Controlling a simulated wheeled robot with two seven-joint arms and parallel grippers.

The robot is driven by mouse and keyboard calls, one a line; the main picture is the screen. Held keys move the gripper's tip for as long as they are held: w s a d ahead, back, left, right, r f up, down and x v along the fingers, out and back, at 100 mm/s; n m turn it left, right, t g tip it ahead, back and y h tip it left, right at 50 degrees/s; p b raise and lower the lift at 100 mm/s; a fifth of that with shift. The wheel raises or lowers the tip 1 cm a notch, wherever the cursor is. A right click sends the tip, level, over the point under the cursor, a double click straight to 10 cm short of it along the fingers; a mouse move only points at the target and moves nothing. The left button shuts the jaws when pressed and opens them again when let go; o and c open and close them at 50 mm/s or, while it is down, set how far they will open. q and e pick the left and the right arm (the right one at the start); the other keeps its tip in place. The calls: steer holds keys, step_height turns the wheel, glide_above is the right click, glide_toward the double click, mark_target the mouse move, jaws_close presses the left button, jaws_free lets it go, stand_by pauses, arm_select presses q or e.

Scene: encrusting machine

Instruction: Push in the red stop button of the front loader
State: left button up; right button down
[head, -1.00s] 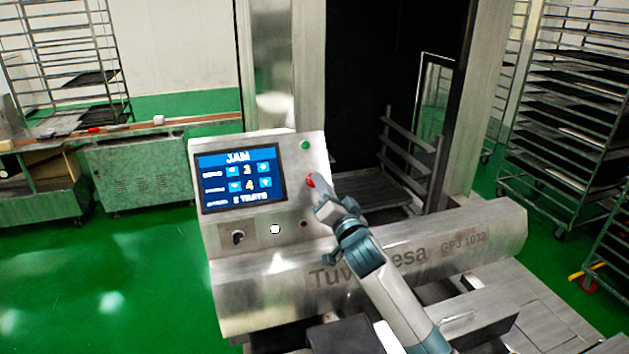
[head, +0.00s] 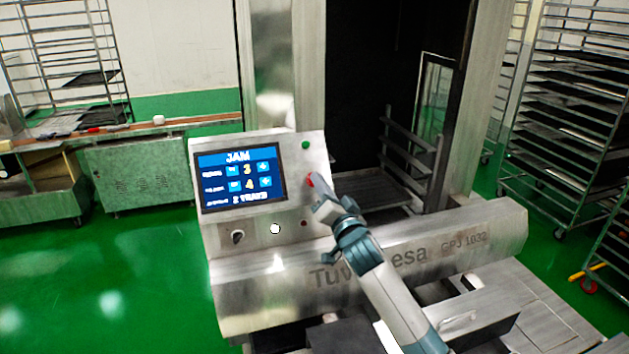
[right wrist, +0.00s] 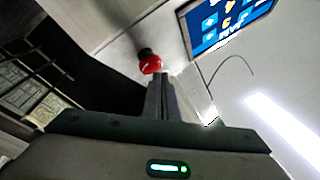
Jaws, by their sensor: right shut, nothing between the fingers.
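The red stop button (head: 310,180) sits at the right edge of the front loader's control panel (head: 314,152), below a green button. My right gripper (head: 316,188) is shut and empty, with its fingertips at the red button in the head view. In the right wrist view the red button (right wrist: 150,63) stands out from the panel on a dark collar, just beyond the tips of my shut fingers (right wrist: 160,78). I cannot tell whether the tips touch it. My left gripper is not in view.
The panel also has a lit screen (head: 241,178) reading JAM, a green button (head: 305,145), a white button (head: 275,229) and a dark switch (head: 238,237). Tray racks (head: 575,110) stand at the right. Green floor is clear at the left.

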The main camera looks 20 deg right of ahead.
steer(key=shift+w+f, duration=0.2)
steer(key=shift+w, duration=0.15)
stand_by(1.0)
steer(key=shift+s+r+p, duration=0.45)
steer(key=shift+s+p, duration=0.05)
steer(key=shift+s, duration=0.2)
steer(key=shift+r, duration=0.1)
steer(key=s+r+p, duration=0.1)
steer(key=s+p, duration=0.1)
steer(key=s+r+p, duration=0.1)
steer(key=s+p, duration=0.1)
steer(key=shift+r, duration=0.35)
steer(key=shift+f, duration=0.15)
stand_by(0.4)
